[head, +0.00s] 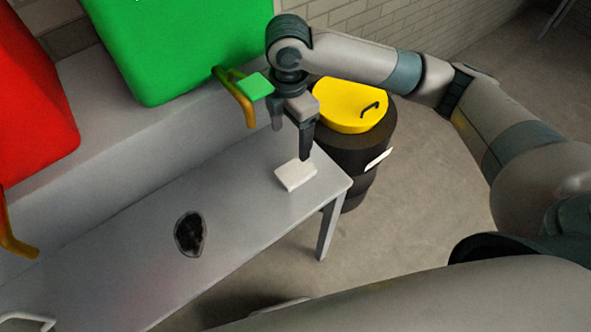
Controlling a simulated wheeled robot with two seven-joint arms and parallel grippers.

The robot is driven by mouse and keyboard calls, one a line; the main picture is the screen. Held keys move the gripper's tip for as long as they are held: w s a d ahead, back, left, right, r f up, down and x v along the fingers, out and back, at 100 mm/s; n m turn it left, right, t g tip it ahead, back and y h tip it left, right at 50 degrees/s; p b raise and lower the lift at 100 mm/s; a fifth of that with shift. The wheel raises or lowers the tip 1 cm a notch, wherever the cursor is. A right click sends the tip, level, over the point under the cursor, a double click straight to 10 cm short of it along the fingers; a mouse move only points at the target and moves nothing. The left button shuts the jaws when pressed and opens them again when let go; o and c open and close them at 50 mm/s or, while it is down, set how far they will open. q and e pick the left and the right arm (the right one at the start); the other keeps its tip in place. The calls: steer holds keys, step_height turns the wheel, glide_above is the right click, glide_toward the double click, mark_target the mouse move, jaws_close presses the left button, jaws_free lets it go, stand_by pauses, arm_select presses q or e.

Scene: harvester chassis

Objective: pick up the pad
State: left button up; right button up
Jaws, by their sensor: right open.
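The pad (296,175) is a small white block lying on the grey table near its right end. My right gripper (291,142) hangs above the pad with its fingers pointing down. It is open, and nothing shows between its fingers. One fingertip appears close above the pad's back edge; whether it touches cannot be told. My left gripper is not in view.
A dark oval object (190,234) lies on the grey table (120,240). Behind stand a green box (190,45) and a red box (35,100) with yellow handles. A black barrel with a yellow lid (350,105) stands beyond the table's right end.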

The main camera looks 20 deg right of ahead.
steer(key=p, duration=0.2)
glide_above(294, 172)
steer(key=f, duration=0.5)
steer(key=w+f, duration=0.1)
steer(key=f, duration=0.2)
steer(key=shift+a+f, duration=0.25)
steer(key=shift+f, duration=0.05)
steer(key=shift+s, duration=0.1)
steer(key=shift+d+f, duration=0.1)
steer(key=shift+f, duration=0.2)
steer(key=f+p, duration=0.1)
steer(key=f, duration=0.2)
steer(key=shift+s+d+p, duration=0.15)
steer(key=shift+s+p, duration=0.2)
steer(key=shift+p, duration=0.05)
steer(key=shift+f, duration=0.8)
steer(key=shift+c, duration=0.3)
steer(key=c, duration=1.1)
